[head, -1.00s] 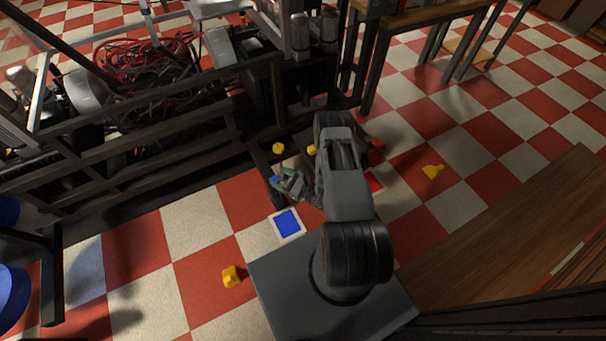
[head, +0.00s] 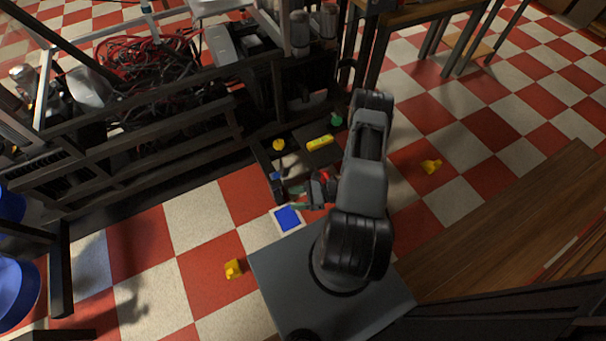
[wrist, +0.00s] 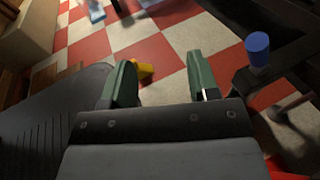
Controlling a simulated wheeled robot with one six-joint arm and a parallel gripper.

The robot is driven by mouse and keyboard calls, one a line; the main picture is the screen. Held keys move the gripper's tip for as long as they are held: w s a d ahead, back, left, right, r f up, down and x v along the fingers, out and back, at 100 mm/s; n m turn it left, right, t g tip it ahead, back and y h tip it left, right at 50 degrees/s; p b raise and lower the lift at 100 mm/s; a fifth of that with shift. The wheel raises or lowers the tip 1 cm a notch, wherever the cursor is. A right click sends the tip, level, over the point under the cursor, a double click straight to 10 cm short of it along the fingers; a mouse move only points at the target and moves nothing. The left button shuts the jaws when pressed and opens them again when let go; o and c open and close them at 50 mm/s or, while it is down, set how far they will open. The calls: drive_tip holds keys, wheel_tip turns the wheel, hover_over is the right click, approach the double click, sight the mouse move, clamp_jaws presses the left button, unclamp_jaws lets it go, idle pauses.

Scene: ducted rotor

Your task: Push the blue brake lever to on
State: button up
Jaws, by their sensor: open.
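The blue brake lever shows its blue tip (head: 275,175) at the front left of the dark panel in the head view. In the wrist view its blue cylindrical knob (wrist: 258,48) stands upright on a dark part, right of the right finger and apart from it. My gripper (head: 297,199) is just right of and nearer than the lever in the head view. Its green fingers are apart and empty in the wrist view (wrist: 161,78). Which position the lever is in I cannot tell.
The dark panel also carries a yellow knob (head: 278,144), a yellow bar (head: 319,142) and a green knob (head: 337,119). A blue pad with a white border (head: 288,218) lies in front. Yellow pieces (head: 233,268) (head: 431,166) lie on the checkered floor. A dark frame (head: 150,170) stands left.

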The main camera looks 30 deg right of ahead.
wheel_tip(320, 180, up, 18)
drive_tip(key=s+d+n+g+h+p, duration=0.1)
drive_tip(key=n+g+h+p, duration=0.3)
drive_tip(key=n+g, duration=0.5)
drive_tip(key=shift+s+n+p, duration=0.6)
drive_tip(key=shift+s+p, duration=0.25)
drive_tip(key=shift+p, duration=0.15)
drive_tip(key=shift+d+f, duration=0.1)
drive_tip(key=shift+c, duration=0.2)
